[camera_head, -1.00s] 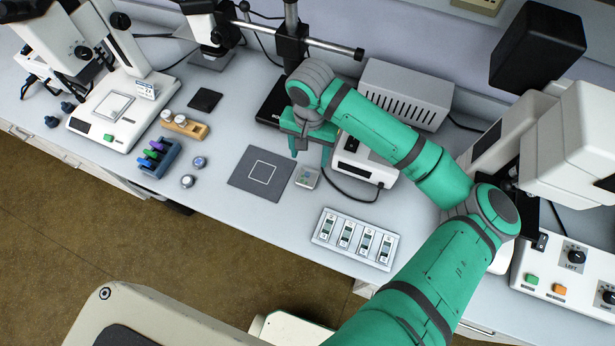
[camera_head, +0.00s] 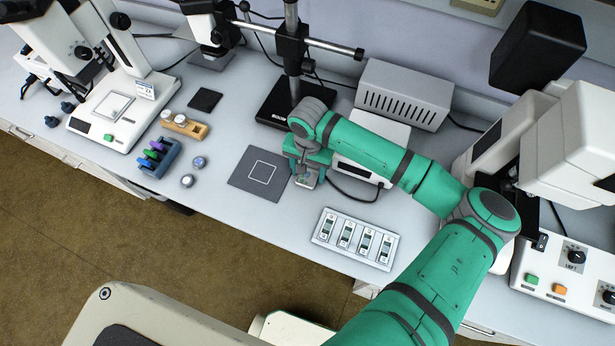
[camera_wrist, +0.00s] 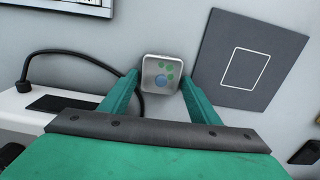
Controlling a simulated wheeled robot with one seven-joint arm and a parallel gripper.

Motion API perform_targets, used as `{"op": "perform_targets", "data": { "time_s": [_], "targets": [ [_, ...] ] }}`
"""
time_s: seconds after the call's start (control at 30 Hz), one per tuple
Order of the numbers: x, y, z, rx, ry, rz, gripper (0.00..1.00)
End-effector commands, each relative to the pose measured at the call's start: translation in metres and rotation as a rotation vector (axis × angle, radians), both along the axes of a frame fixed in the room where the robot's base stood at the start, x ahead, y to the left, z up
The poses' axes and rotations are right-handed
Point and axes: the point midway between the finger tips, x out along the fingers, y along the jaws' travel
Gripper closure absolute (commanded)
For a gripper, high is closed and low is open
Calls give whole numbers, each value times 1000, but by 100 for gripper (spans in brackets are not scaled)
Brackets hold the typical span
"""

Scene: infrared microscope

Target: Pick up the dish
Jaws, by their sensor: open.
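The dish (camera_wrist: 161,74) is a small, square, clear-grey piece with green and blue spots, lying on the bench. In the wrist view it sits between the tips of my two fingers, with a slim gap at each side. My gripper (camera_wrist: 161,92) is open around it. In the head view my gripper (camera_head: 307,178) is low over the bench, and the dish (camera_head: 306,180) shows partly between the fingers. I cannot tell the exact height of the fingertips above the bench.
A dark grey mat (camera_head: 245,185) with a white square outline lies just left of the dish. A slide tray (camera_head: 356,239) lies in front. A white box (camera_head: 372,150) with a black cable stands behind right. A black stand base (camera_head: 277,112) is behind.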

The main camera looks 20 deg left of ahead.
Motion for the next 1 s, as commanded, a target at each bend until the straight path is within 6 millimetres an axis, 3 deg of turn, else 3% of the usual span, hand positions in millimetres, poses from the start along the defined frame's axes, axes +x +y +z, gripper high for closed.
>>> {"op": "perform_targets", "data": {
  "time_s": [0.17,0.3,0.73,0.93,1.0],
  "targets": [
    [0,0,0,0,0,0,44],
    [0,0,0,0,0,1,75],
    [0,0,5,0,0,1,76],
    [0,1,30,2,-1,1,76],
    [-3,-10,44,2,-2,-2,76]
  ]
}}
